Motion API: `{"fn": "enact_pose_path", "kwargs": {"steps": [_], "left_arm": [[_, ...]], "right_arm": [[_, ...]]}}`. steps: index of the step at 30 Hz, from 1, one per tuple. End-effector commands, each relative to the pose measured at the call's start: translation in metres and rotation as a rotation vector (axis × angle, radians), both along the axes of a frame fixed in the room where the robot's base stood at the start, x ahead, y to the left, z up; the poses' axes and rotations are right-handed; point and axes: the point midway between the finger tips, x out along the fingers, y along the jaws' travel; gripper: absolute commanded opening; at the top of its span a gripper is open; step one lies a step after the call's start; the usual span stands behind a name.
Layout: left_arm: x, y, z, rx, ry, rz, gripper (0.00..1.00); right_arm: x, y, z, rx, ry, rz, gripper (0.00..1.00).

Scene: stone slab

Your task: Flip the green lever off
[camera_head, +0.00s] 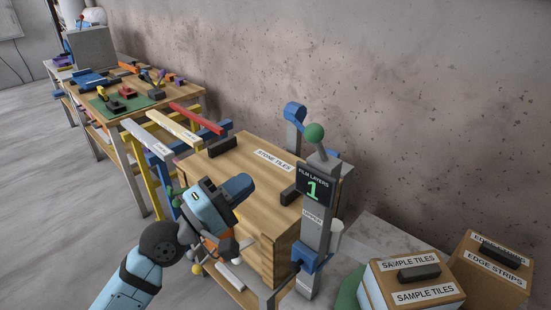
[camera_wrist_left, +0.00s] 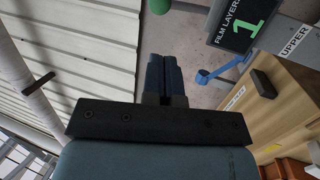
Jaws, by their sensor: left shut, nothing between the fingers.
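The lever has a round green knob (camera_head: 314,133) at the top of a grey post (camera_head: 317,228), beside a black display reading "FILM LAYERS 1" (camera_head: 314,186). In the left wrist view the green knob (camera_wrist_left: 159,6) is cut off at the top edge, beyond my fingertips. My left gripper (camera_head: 238,187) is shut and empty, in front of the wooden box, to the left of and below the knob, apart from it. Its closed fingers also show in the left wrist view (camera_wrist_left: 164,72). My right gripper is not in view.
A wooden box labelled "STONE TILES" (camera_head: 255,158) stands behind my left gripper. Boxes labelled "SAMPLE TILES" (camera_head: 387,290) and "EDGE STRIPS" (camera_head: 497,268) stand at lower right. A workbench with tools (camera_head: 150,93) is at upper left. Grey floor (camera_head: 60,190) is clear at left.

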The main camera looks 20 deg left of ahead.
Motion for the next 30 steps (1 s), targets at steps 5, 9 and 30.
{"fn": "enact_pose_path", "kwargs": {"steps": [5,9,30], "left_arm": [[0.024,-0.013,0.012,-0.003,-0.002,0.001,0.0],[0.05,-0.028,0.021,-0.002,-0.002,0.0,0.0],[0.112,-0.064,0.036,0.002,0.001,0.0,0.0]], "right_arm": [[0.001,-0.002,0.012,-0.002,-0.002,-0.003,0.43],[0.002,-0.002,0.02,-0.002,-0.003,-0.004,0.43],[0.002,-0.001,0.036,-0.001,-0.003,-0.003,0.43]]}}
